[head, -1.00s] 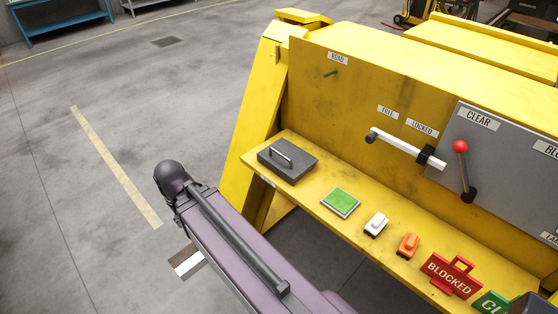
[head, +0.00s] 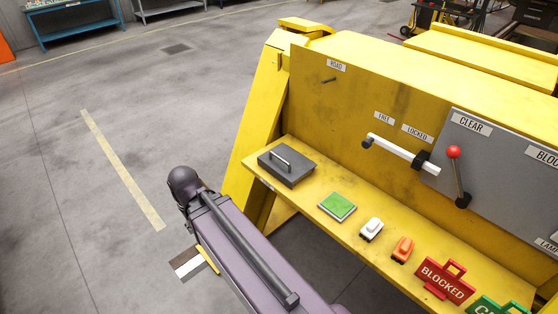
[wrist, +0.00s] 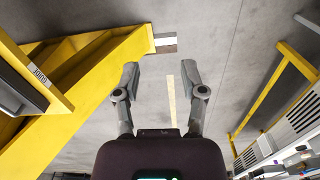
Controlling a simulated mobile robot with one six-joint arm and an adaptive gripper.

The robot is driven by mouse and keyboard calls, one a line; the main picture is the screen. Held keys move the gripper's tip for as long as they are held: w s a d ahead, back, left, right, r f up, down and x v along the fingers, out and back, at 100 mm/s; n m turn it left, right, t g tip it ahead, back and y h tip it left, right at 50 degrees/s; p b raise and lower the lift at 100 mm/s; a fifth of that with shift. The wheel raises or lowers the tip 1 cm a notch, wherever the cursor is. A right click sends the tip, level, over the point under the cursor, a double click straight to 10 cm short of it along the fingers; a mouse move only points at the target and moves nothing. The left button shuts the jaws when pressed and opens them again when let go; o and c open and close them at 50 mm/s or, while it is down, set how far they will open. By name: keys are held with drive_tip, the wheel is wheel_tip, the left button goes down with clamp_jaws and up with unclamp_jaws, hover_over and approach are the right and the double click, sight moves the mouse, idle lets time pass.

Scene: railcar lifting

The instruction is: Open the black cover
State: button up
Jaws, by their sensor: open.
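The black cover (head: 284,172) is a dark flat box lid with a light metal bar handle (head: 281,158) on top. It lies closed at the left end of the yellow shelf in the head view. In the wrist view only a dark edge at the far left may be part of it. My gripper (wrist: 160,80) is open and empty in the wrist view, pointing at the grey floor beside the yellow frame. In the head view my arm is left of and in front of the shelf, apart from the cover; the fingers are hidden there.
A white lever (head: 400,151) and a red-knobbed lever (head: 457,175) stick out behind.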

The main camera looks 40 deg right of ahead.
drive_tip(key=shift+d, duration=0.2)
drive_tip(key=n+t+h+p, duration=0.1)
drive_tip(key=t+h+p, duration=0.1)
drive_tip(key=t, duration=0.3)
approach(282, 159)
drive_tip(key=d+v, duration=0.1)
drive_tip(key=v, duration=0.4)
drive_tip(key=shift+w+a+r, duration=0.1)
drive_tip(key=shift+w+a, duration=0.15)
drive_tip(key=shift+a, duration=0.15)
drive_tip(key=b+x, duration=1.2)
drive_tip(key=x, duration=0.1)
drive_tip(key=shift+f, duration=0.45)
